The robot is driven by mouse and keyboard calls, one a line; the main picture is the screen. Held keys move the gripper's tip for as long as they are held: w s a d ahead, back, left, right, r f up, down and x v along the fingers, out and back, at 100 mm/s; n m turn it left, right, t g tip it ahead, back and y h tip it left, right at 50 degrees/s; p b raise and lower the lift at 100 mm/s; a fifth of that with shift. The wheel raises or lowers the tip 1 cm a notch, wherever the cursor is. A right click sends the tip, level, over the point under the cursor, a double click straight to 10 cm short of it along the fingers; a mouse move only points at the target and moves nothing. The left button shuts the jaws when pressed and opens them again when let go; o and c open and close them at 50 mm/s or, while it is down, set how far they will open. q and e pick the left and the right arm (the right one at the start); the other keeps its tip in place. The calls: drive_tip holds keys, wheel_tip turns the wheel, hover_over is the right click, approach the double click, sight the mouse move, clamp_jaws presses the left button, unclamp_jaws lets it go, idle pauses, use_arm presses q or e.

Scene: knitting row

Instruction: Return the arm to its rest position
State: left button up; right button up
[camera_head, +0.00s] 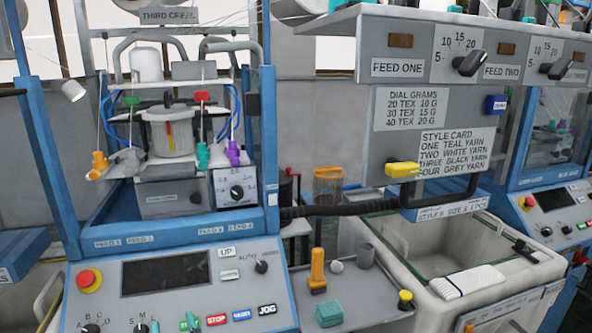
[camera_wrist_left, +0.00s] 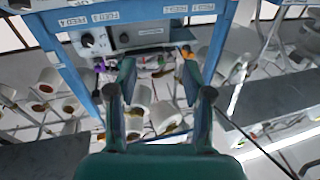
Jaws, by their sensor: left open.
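My left gripper (camera_head: 172,326) shows only as teal fingertips at the bottom edge of the head view, in front of the lower part of the control panel (camera_head: 215,277). In the left wrist view my left gripper (camera_wrist_left: 160,92) is open, its two teal and dark fingers well apart, with nothing held between them. The rest of the left arm is out of the head view. My right gripper shows in neither view.
The blue-framed knitting machine (camera_head: 262,130) stands above the panel. A grey tray (camera_head: 375,295) holds an orange-handled tool (camera_head: 317,270) and a teal block (camera_head: 329,313). A pale bin (camera_head: 430,290) stands right. A black hose (camera_head: 340,208) crosses between machines.

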use_arm(q)
wheel_tip(320, 180, down, 26)
drive_tip(key=s+a+r+m+g+h, duration=0.1)
drive_tip(key=s+a+m+g+h, duration=0.1)
drive_tip(key=g+h, duration=0.45)
drive_tip(key=s+d+f+g+h, duration=0.3)
drive_tip(key=s+d+f+g, duration=0.15)
drive_tip(key=s+f, duration=0.4)
drive_tip(key=s+d+f+m+g+h, duration=0.1)
drive_tip(key=s+d+f+g+h, duration=0.2)
drive_tip(key=s+d, duration=0.4)
drive_tip(key=s+f+g, duration=0.1)
drive_tip(key=s+g, duration=0.1)
drive_tip(key=s, duration=0.1)
drive_tip(key=shift+s+f, duration=0.2)
drive_tip(key=shift+d+h, duration=0.15)
drive_tip(key=shift+h, duration=0.1)
drive_tip(key=shift+c, duration=0.9)
